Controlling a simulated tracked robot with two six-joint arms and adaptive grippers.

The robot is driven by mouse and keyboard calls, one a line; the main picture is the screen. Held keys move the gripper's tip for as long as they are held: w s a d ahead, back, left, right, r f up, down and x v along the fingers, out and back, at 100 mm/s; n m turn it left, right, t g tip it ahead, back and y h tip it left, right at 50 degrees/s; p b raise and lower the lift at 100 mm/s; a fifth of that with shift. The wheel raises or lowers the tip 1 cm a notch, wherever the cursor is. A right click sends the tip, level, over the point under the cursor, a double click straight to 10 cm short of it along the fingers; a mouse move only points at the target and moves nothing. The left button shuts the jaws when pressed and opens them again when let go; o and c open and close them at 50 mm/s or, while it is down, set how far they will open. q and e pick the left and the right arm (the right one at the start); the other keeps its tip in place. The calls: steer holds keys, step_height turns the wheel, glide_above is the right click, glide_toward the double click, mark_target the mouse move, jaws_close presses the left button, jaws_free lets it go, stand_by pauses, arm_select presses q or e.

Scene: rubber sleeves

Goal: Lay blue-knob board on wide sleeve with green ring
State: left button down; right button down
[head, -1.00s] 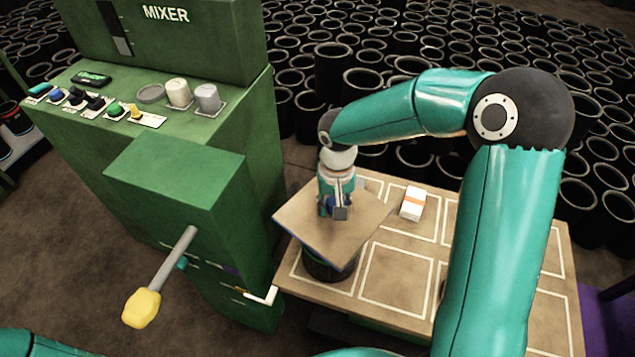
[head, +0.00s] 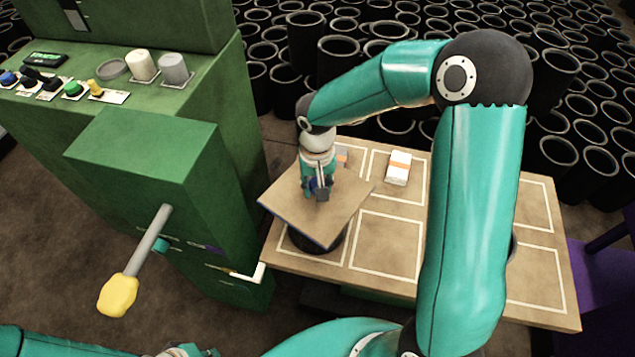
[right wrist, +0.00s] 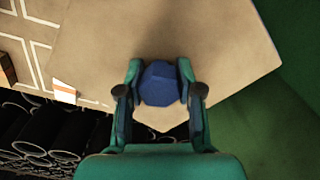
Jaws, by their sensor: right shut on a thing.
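The tan square board (head: 345,208) has a blue knob, which shows clearly in the right wrist view (right wrist: 160,84). My right gripper (head: 320,192) is shut on this knob, with one finger on each side of it. The board is tilted in the head view and covers most of a dark round sleeve (head: 336,246) on the table. I cannot tell whether the board touches the sleeve, and no green ring shows on it. My left gripper (head: 186,350) is only partly visible at the bottom edge, too cut off to read.
The table (head: 400,283) has white outlined squares. An orange-and-white box (head: 399,168) stands behind the board. A dark rounded thing (head: 514,246) is mostly hidden by my right arm. The green mixer (head: 150,170) with a yellow-ended lever (head: 118,295) stands close on the left.

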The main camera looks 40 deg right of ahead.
steer(key=shift+f+b, duration=0.55)
stand_by(0.4)
steer(key=c, duration=0.7)
jaws_free()
